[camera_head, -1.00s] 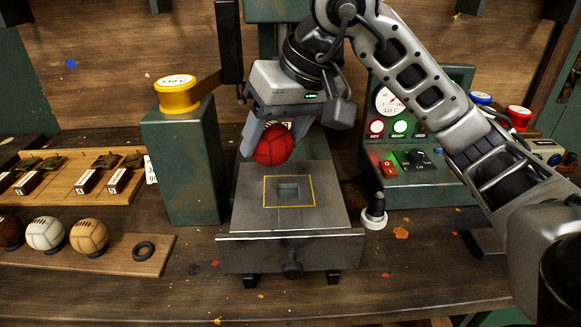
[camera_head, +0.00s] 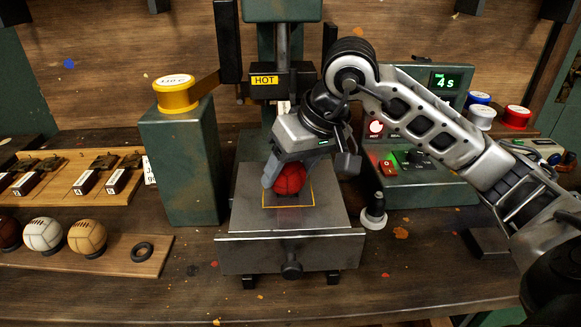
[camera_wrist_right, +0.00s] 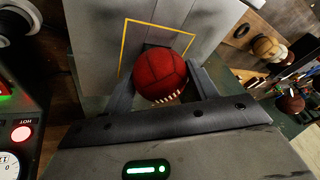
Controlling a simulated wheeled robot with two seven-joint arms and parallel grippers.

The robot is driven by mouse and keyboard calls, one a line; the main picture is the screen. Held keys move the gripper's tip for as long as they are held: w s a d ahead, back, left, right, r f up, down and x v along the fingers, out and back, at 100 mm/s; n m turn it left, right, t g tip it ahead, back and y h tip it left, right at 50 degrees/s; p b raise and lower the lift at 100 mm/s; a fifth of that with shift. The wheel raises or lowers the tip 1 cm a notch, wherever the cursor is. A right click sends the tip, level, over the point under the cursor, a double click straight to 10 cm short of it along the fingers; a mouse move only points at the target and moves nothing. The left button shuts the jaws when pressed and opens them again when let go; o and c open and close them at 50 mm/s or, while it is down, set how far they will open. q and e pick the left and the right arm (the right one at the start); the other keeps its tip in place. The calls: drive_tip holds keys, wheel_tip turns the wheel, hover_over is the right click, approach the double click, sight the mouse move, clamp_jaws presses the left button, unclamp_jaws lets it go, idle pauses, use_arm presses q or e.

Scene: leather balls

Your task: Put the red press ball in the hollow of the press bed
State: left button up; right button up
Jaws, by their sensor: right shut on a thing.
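The red press ball (camera_head: 291,179) is held between the fingers of my right gripper (camera_head: 285,176). In the right wrist view the ball (camera_wrist_right: 160,73) sits between the two fingers, with the yellow outline beyond it. The press bed (camera_head: 248,222) is a grey metal plate with a yellow square outline (camera_head: 285,207) around its hollow. In the head view the ball covers the hollow; in the right wrist view a dark part of the hollow (camera_wrist_right: 150,45) shows just past the ball. I cannot tell whether the ball touches the bed. My left gripper is not in view.
The dark press head with a HOT label (camera_head: 264,81) hangs behind and above the bed. A green post with a yellow cap (camera_head: 178,95) stands left, a control box (camera_head: 425,185) right. Brown, white and tan balls (camera_head: 87,236) sit on a wooden rack at the left.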

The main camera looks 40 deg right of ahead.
drive_tip(key=o, duration=1)
drive_tip(key=shift+f, duration=0.15)
drive_tip(key=shift+o, duration=0.2)
drive_tip(key=shift+r+p, duration=0.3)
drive_tip(key=v, duration=1.1)
drive_tip(key=shift+s+r, duration=0.25)
drive_tip(key=shift+r, duration=0.05)
